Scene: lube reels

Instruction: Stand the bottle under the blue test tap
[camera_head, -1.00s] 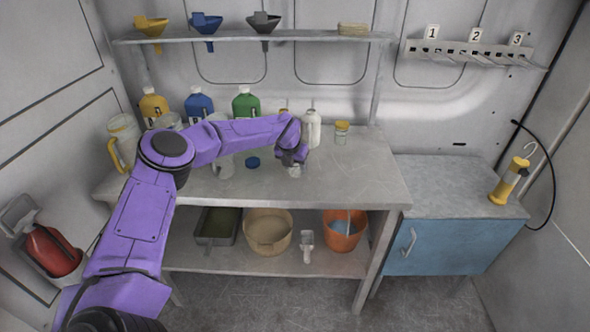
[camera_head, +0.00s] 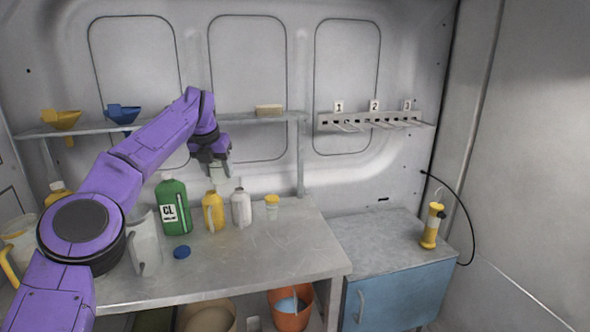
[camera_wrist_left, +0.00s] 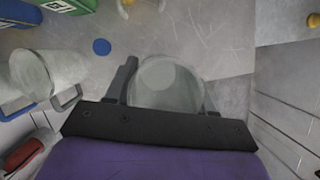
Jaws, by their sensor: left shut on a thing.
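My left gripper (camera_head: 211,160) is raised above the workbench, in front of the wall shelf. It is shut on a clear, pale bottle (camera_head: 225,184), which hangs below the fingers, seen against the back wall. In the left wrist view the round, see-through bottle (camera_wrist_left: 170,84) sits between the two dark fingers, with the bench surface far below it. I cannot make out the bottle's full shape. No blue test tap can be made out in these views. My right gripper is not in view.
On the bench (camera_head: 260,262) stand a green jug (camera_head: 173,215), a yellow bottle (camera_head: 213,212), a white bottle (camera_head: 241,208) and a clear measuring jug (camera_head: 145,240). A numbered hook rail (camera_head: 370,121) is on the wall. The blue cabinet's top (camera_head: 375,240) is mostly clear.

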